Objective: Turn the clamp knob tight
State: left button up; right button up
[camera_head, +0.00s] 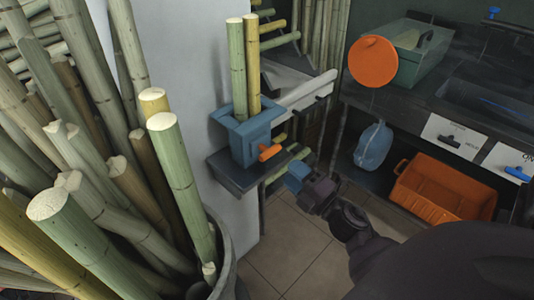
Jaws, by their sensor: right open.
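The clamp is a blue box-like holder (247,139) on a dark ledge by the white wall. Two upright cane stalks (237,75) stand in it. Its orange clamp knob (269,152) sticks out low on its right side. My right gripper (293,174), with blue at its tip, is just right of and below the knob, apart from it in the picture. It is open with nothing seen in it; the gap between its fingers is hard to make out. My left gripper is not in view.
Thick cane stalks (85,225) in a grey bin crowd the left. An orange disc (373,61), a green box (412,50) and a dark counter are at the right. A blue jug (373,146) and an orange crate (444,190) sit below. Tiled floor (285,245) is clear.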

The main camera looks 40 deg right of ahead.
aim_at(269, 154)
jog(key=x, duration=0.9)
jog(key=shift+c, duration=0.4)
